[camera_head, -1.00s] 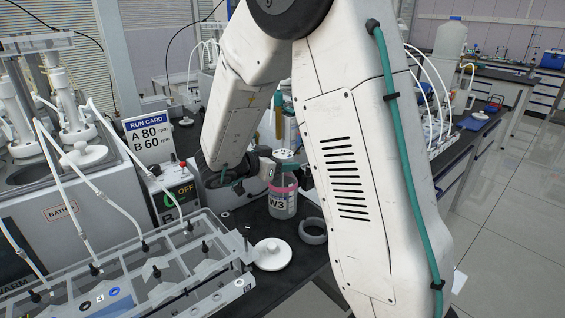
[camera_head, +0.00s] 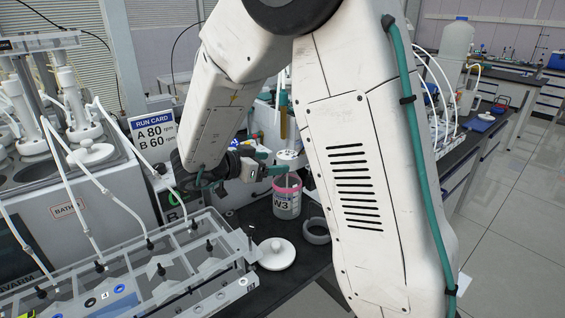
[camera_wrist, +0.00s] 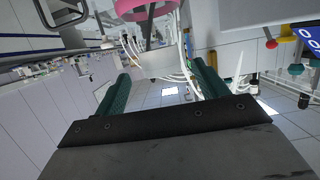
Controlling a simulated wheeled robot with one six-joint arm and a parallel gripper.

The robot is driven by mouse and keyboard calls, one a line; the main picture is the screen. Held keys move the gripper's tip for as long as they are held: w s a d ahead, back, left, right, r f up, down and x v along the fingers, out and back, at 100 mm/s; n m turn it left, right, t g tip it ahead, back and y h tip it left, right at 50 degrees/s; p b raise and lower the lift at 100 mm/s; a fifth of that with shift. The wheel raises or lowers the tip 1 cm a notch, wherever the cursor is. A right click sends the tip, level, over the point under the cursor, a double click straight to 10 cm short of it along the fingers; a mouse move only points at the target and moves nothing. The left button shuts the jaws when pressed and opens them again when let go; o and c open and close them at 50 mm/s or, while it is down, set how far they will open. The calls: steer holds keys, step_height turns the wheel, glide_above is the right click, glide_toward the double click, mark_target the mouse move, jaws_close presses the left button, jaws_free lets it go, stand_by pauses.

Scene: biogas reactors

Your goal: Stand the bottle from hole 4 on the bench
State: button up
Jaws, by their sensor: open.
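A clear bottle (camera_head: 287,203) marked W3, with a pink band near its top, stands upright on the dark bench (camera_head: 258,216). My gripper (camera_head: 278,170) is at the height of the bottle's top, beside or above it; its lower edge overlaps the area over the pink band. A white disc (camera_head: 290,158) shows just above the band. In the wrist view my gripper (camera_wrist: 160,90) has its two green fingers apart. I cannot tell whether a finger touches the bottle.
A white lid (camera_head: 277,254) and a grey ring (camera_head: 316,231) lie in front of the bottle. A clear-topped unit with black knobs (camera_head: 160,270) is at the lower left. The bath (camera_head: 70,209) and run card (camera_head: 153,130) stand behind it. My arm hides the bench right of the bottle.

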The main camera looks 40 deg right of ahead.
steer(key=w+a+r+n+t+y, duration=0.5)
steer(key=w+a+r+t+y, duration=0.25)
steer(key=r+t, duration=0.2)
steer(key=s+a+r+n+t+y, duration=0.2)
steer(key=s+a+r+n+y, duration=0.15)
steer(key=a+n+y, duration=0.45)
steer(key=s+d+f+n+g, duration=0.1)
steer(key=s+f+g, duration=0.1)
steer(key=s, duration=0.8)
steer(key=s+d+f+n+g, duration=0.2)
steer(key=s+g, duration=0.3)
steer(key=s, duration=0.5)
steer(key=s+d+f+n+g, duration=0.1)
steer(key=s+d+f+g, duration=0.1)
steer(key=s, duration=0.9)
steer(key=shift+f+g+h, duration=0.45)
steer(key=shift+f+g, duration=0.4)
steer(key=shift+g, duration=0.2)
